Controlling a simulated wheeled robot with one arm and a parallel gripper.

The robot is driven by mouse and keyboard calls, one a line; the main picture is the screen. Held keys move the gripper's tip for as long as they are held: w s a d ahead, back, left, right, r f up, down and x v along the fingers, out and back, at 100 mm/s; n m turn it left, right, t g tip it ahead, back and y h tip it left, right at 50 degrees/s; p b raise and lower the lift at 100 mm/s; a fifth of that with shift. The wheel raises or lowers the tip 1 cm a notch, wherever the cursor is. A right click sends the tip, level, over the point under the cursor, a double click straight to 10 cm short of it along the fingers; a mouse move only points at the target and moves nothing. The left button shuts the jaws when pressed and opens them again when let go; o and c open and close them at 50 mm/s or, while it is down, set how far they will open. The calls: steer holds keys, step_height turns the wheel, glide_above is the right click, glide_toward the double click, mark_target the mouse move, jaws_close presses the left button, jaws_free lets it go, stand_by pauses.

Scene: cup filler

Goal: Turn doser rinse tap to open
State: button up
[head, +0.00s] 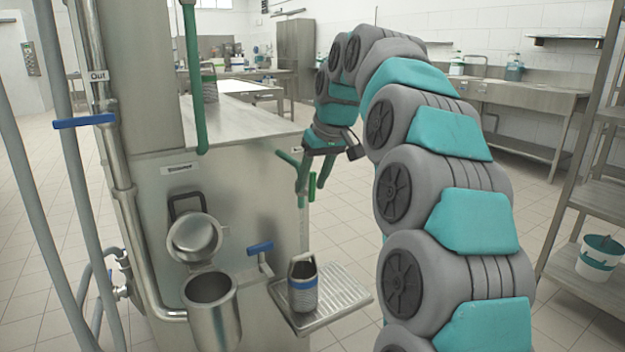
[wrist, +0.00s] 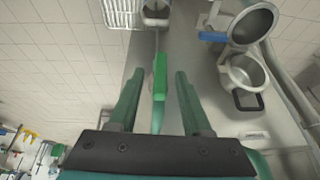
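A tap with a bright green lever handle (head: 312,187) is on the right end of the steel machine's front. The handle also shows in the wrist view (wrist: 160,77), pointing towards my gripper. My gripper (wrist: 158,76) is open, with its two teal fingers on either side of the handle. A gap shows between the handle and each finger, so neither seems to touch it. In the head view my gripper (head: 314,176) is at the machine's right edge and partly overlaps the tap. No readable label shows which tap is the doser rinse tap.
A blue-handled tap (head: 260,248) is below left, beside a drip tray (head: 345,288) bearing a grey canister (head: 303,290). A steel cup (head: 212,312) with a raised lid (head: 195,238) is at left. Another blue lever (head: 84,121) is on the pipe. Open floor lies right.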

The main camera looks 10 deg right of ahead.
mark_target(313, 173)
jaws_close()
stand_by(0.5)
steer(key=shift+a+h, duration=0.15)
steer(key=shift+h, duration=0.25)
jaws_free()
steer(key=shift+s+r, duration=0.1)
steer(key=shift+b+v, duration=0.35)
steer(key=shift+v, duration=3.4)
steer(key=shift+s, duration=0.1)
